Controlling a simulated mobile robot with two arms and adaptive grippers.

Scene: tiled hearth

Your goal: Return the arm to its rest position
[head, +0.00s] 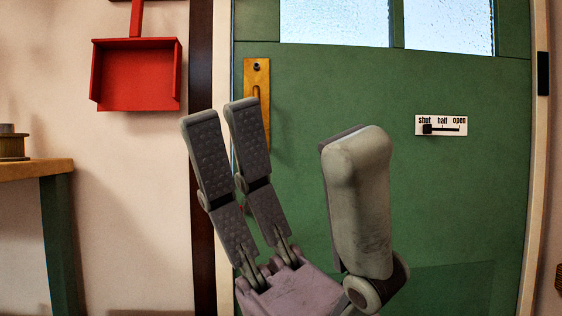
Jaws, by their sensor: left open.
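My left gripper (290,160) stands large in the lower middle of the head view, its fingers pointing up. Two slim padded fingers are on its left side and one thick finger is on its right, with a wide empty gap between them. It is open and holds nothing. It is in front of a green door (460,200) and hides part of it. My right gripper is not in view.
The door has a brass plate (257,75), partly hidden by a finger, and frosted panes (335,20). A slider label (441,125) reads shut, half, open; its black knob is at shut. A red dustpan (137,75) hangs on the wall. A wooden-topped table (35,168) stands left.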

